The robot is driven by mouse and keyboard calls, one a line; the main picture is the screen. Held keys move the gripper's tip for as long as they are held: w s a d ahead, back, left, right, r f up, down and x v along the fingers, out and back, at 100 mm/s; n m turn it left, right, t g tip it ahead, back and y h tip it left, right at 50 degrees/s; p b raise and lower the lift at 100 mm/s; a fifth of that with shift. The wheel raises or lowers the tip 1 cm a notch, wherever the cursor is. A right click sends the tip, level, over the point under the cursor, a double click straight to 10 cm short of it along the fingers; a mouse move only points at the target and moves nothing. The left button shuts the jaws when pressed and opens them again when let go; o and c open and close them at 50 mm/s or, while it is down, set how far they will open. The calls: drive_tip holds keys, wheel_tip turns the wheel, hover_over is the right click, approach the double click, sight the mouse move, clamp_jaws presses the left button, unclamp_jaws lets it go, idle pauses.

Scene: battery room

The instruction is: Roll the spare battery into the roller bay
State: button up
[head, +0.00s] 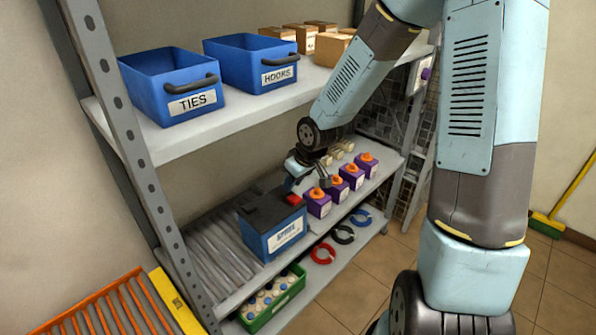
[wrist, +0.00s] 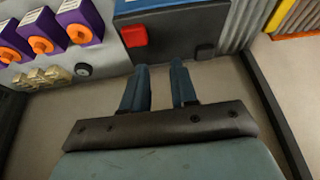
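The spare battery (head: 285,238), blue with a black top, a red terminal cap and a white label, stands upright on the middle shelf. The grey roller bay (head: 205,255) lies directly to its left; whether the battery rests partly on the rollers I cannot tell. My gripper (head: 292,182) is behind the battery's top, near the red cap. In the wrist view, the two fingers of my gripper (wrist: 158,68) are apart with nothing between them. Their tips point at the battery (wrist: 172,35) and lie close to its edge; contact cannot be told. Rollers (wrist: 240,28) show beside it.
Several purple boxes with orange knobs (head: 337,187) stand right of the battery. Brass-coloured pieces (head: 340,152) lie behind them. An upright post (head: 130,135) and the upper shelf with blue bins (head: 170,90) frame the space. An orange roller conveyor (head: 110,310) stands at lower left.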

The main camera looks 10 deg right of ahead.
drive_tip(key=shift+v, duration=2.3)
drive_tip(key=shift+r, duration=0.1)
drive_tip(key=shift+a, duration=0.1)
